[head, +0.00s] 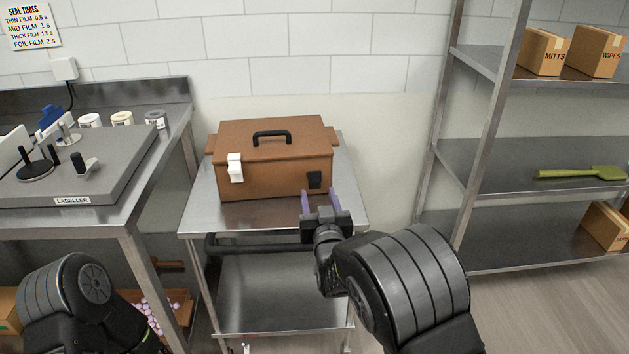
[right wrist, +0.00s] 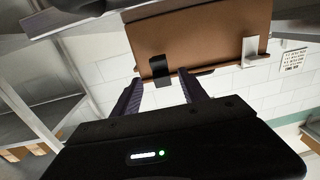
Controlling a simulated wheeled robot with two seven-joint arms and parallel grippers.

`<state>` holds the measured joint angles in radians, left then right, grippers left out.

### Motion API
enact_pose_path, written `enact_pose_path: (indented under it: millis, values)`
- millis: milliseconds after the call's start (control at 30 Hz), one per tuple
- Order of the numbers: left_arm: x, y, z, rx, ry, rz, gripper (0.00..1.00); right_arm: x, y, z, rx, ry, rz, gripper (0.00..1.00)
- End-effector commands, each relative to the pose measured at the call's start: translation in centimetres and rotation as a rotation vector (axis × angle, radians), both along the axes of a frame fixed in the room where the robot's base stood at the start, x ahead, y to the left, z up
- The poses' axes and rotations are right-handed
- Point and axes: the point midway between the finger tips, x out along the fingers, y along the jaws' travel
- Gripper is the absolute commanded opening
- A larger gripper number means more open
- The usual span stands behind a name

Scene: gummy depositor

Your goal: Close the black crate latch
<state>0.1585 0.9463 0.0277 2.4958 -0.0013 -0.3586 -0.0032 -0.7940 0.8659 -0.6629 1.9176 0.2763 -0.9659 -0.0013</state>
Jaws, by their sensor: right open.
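The brown crate (head: 275,177) stands closed on a steel cart. A white latch (head: 236,168) is on the front face's left part and also shows in the right wrist view (right wrist: 250,50). My right gripper (head: 318,194) is open and empty, its purple fingers pointing at the crate just before the black latch, which appears between them in the wrist view. My left gripper is out of view.
The cart top (head: 205,217) has bare room left and front of the crate, with a dark handle bar (head: 260,245) below its front edge. A labeller bench (head: 100,215) stands left. A steel shelf rack (head: 490,150) with boxes stands right.

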Motion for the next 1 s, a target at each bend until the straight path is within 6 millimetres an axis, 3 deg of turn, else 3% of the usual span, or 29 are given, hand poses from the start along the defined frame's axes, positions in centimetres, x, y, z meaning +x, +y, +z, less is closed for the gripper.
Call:
enact_pose_path:
  millis: [500,867,1000]
  values:
    - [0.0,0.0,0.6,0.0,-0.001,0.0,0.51,6.7,0.3,0.0,-0.002,0.0,-0.001,0.51]
    - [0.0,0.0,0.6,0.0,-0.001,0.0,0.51,7.3,0.4,-0.1,0.0,0.001,0.0,0.51]
    - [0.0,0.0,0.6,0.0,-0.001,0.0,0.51,7.3,0.4,-0.1,0.0,0.001,0.0,0.4]
